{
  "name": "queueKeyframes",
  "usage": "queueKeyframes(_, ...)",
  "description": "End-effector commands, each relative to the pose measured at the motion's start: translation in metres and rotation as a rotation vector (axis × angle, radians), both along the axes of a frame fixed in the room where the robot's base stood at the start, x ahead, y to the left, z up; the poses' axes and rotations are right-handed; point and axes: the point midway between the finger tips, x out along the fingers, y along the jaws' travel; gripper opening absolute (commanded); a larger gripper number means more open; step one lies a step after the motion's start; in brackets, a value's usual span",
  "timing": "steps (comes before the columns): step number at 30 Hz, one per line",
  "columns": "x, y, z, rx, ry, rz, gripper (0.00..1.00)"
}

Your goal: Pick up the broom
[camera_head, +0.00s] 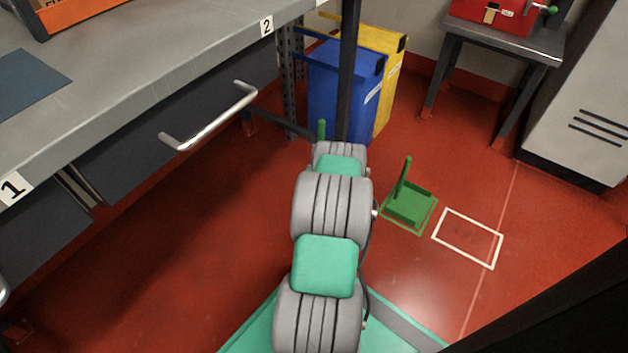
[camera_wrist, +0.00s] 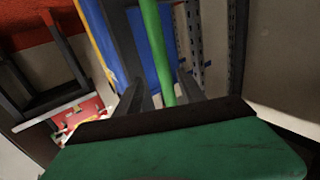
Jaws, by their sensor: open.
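The broom's green handle (camera_wrist: 157,50) runs down the middle of the wrist view, between the two dark fingers of my gripper (camera_wrist: 166,92). The fingers are apart, with the handle between them and gaps visible on both sides. In the head view, a short green upright piece (camera_head: 322,130), which looks like the handle, shows just past the end of my arm. My arm hides the gripper and the rest of the broom there. The broom's head is not visible in either view.
A green dustpan (camera_head: 408,207) stands on the red floor, beside a white outlined rectangle (camera_head: 467,238). A blue bin (camera_head: 343,85) and a yellow bin (camera_head: 390,70) stand behind the bench post. The grey workbench (camera_head: 150,80) with drawer handles borders the left.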

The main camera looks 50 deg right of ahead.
Motion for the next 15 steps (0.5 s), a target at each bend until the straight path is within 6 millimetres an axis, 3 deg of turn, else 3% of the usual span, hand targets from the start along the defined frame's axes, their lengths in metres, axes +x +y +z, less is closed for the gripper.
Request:
queueKeyframes(1,0.001,0.000,-0.008,-0.001,-0.001,0.002,0.47)
queueKeyframes(10,0.024,-0.020,-0.007,-0.002,0.001,0.008,0.47)
queueKeyframes(15,0.044,-0.043,-0.008,-0.004,-0.001,0.006,0.47)
